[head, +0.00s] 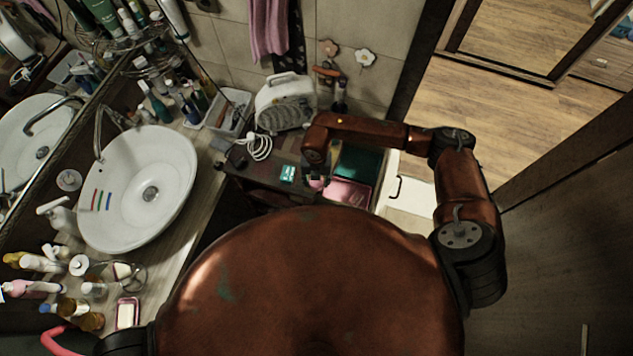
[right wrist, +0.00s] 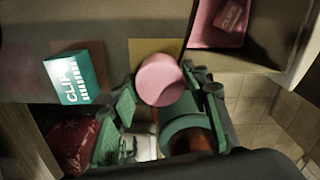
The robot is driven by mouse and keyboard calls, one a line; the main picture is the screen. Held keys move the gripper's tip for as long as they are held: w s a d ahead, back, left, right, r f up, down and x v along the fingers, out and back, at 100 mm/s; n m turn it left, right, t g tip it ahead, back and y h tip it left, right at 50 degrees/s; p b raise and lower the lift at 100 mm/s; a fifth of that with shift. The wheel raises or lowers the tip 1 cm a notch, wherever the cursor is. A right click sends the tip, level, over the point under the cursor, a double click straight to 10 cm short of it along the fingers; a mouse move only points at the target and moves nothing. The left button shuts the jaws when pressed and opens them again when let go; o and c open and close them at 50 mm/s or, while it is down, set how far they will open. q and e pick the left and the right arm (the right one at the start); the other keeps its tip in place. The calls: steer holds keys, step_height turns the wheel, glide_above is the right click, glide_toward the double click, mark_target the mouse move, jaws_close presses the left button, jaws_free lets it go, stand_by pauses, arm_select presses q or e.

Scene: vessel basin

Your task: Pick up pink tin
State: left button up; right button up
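The pink tin (right wrist: 160,80) is round and shows in the right wrist view, between the fingertips of my right gripper (right wrist: 158,88). The fingers stand apart, one on each side of it; I cannot tell whether they touch it. In the head view my right gripper (head: 317,180) is small, pointing down over the dark counter beside the teal-labelled box. The tin is mostly hidden there by the gripper. My left gripper is not in view.
A teal "CLIP" box (right wrist: 75,75) lies left of the tin. A pink tray (head: 348,192) with a small item and a green tray (head: 360,162) lie in a drawer to the right. A white heater (head: 285,103) and coiled cable (head: 257,147) stand behind. A white basin (head: 125,205) is at left.

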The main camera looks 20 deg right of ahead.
steer(key=c, duration=0.7)
steer(key=shift+r, duration=0.1)
